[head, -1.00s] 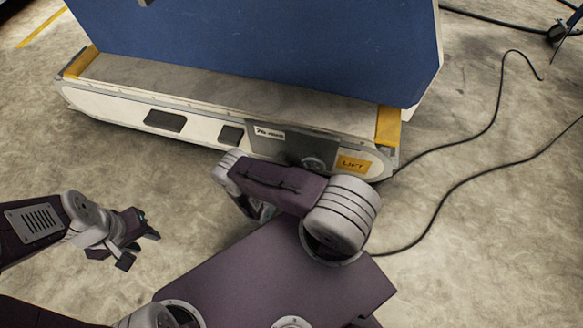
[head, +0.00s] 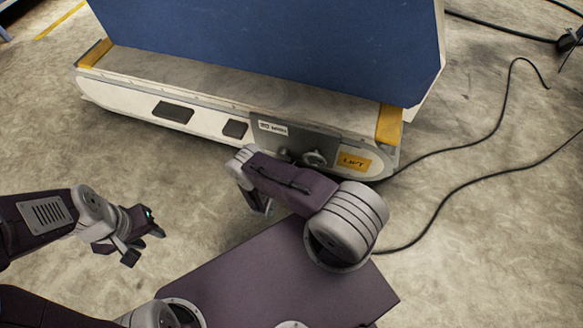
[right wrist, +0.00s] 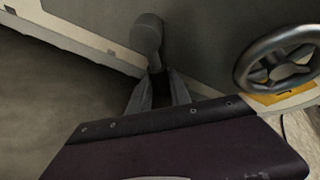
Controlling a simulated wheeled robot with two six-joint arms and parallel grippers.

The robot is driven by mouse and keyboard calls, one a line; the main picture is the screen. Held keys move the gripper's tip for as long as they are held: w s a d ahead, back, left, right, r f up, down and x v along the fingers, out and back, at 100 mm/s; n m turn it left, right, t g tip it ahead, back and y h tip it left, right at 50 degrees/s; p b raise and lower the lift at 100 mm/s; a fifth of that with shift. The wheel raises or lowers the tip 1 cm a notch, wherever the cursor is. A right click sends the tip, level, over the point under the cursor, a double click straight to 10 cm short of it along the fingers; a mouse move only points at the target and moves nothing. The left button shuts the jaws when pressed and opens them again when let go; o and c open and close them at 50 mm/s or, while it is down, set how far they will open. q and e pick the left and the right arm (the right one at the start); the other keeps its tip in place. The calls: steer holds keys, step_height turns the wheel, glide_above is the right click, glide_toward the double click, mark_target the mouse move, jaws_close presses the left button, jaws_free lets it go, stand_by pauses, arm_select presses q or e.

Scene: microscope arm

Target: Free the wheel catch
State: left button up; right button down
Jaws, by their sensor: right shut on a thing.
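A grey handwheel (head: 315,158) sits on the grey side panel of the low machine base, and it shows at the right of the right wrist view (right wrist: 280,66). Left of it in the right wrist view is the catch, a grey rounded knob (right wrist: 146,36) on a dark stem. My right gripper (right wrist: 157,88) is shut on this stem, just below the knob. In the head view my right forearm hides most of that gripper. My left gripper (head: 146,242) is open and empty above the floor at the left.
The machine base (head: 215,122) has yellow end blocks and carries a large blue panel (head: 270,45). A yellow LIFT label (head: 354,162) is right of the handwheel. Black cables (head: 500,115) lie on the floor at the right. The floor at the left is clear.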

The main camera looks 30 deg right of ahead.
steer(key=c, duration=1.2)
jaws_free()
steer(key=shift+s+a+r+p, duration=0.1)
steer(key=shift+a+r+p, duration=0.15)
steer(key=shift+p, duration=0.1)
steer(key=p+v, duration=0.4)
steer(key=v, duration=0.4)
steer(key=shift+s+a, duration=0.1)
steer(key=shift+a, duration=0.05)
